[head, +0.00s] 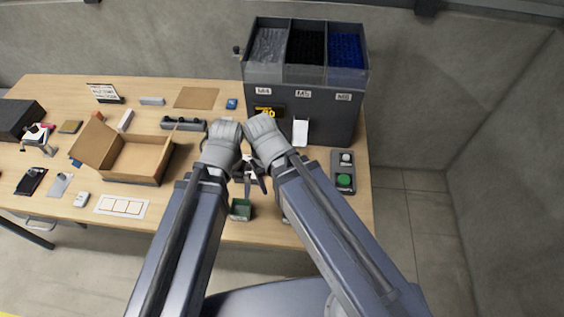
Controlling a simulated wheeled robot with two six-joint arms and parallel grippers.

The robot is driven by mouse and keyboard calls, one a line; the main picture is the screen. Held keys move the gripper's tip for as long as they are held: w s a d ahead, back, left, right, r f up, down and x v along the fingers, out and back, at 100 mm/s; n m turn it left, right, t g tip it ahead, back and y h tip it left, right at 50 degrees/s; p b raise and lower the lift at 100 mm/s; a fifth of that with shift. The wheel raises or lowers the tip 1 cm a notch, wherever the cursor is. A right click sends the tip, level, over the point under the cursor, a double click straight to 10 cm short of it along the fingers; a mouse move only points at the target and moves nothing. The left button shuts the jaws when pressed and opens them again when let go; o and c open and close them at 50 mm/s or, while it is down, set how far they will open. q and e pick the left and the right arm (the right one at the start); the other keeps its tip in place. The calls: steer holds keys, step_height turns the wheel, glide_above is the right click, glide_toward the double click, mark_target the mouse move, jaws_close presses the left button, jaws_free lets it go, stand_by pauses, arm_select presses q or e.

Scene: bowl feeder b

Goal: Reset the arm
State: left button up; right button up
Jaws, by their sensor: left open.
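My two grey-blue arms reach up from the bottom of the head view and meet over the table's front right part, in front of the feeder. My left gripper (252,182) is open, its dark fingers pointing down above the wooden table (210,226). I see nothing between its fingers. My right gripper is mostly hidden among the overlapping wrists, and I cannot tell its jaw state.
A dark feeder (330,122) with three bins stands at the back right. A button box (343,172) is right of my arms. A green-lined small box (240,209) sits below the grippers. An open cardboard box (137,158) and several small items fill the left.

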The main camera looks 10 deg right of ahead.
step_height(320, 180, down, 3)
steer(key=b, duration=0.3)
steer(key=shift+f, duration=0.2)
stand_by(1.3)
